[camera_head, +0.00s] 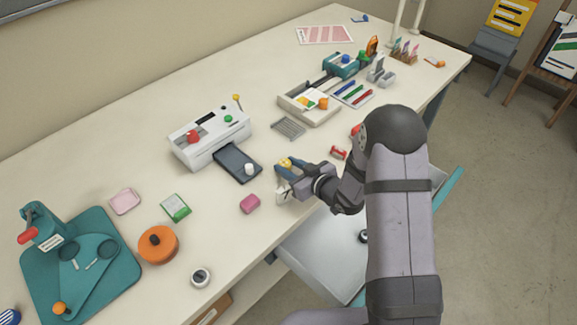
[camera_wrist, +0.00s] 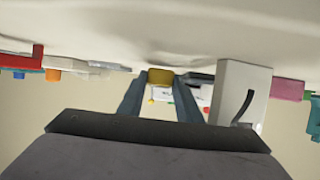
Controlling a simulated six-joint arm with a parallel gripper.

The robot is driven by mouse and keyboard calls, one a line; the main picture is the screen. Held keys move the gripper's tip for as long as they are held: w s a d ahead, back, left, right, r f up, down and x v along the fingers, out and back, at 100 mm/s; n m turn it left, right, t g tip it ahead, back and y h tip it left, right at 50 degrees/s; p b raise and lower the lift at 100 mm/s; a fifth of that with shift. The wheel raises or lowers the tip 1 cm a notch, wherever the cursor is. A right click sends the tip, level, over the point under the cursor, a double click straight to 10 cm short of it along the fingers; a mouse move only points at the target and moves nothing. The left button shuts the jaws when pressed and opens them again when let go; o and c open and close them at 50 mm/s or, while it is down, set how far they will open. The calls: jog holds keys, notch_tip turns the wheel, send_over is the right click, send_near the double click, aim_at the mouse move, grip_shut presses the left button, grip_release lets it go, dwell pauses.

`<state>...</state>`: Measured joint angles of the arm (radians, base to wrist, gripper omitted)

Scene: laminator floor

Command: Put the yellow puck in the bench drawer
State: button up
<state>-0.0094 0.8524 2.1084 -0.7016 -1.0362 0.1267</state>
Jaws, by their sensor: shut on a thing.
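The yellow puck (camera_head: 286,161) is between the blue fingertips of my gripper (camera_head: 290,166), which is shut on it over the bench top near the front edge. In the wrist view the yellow puck (camera_wrist: 160,76) shows between the fingertips (camera_wrist: 160,86), close to the bench surface; I cannot tell whether it touches. The bench drawer (camera_head: 318,252) is pulled out below the front edge, with a grey inside and a teal front. A small dark round thing (camera_head: 363,236) shows in it. My arm hides much of the drawer.
A white block with a dark hook mark (camera_wrist: 240,88) stands right beside my gripper. A pink block (camera_head: 250,204), a red spool-like piece (camera_head: 338,153) and a white laminator (camera_head: 209,136) with a dark tray (camera_head: 238,164) are near.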

jog(key=shift+f, duration=0.2)
jog(key=shift+f, duration=0.2)
jog(key=o, duration=1)
jog(key=shift+s, duration=0.1)
jog(key=b+v, duration=0.3)
jog(key=v, duration=0.8)
jog(key=shift+s+d, duration=0.3)
jog(key=shift+r, duration=0.1)
jog(key=shift+d, duration=0.1)
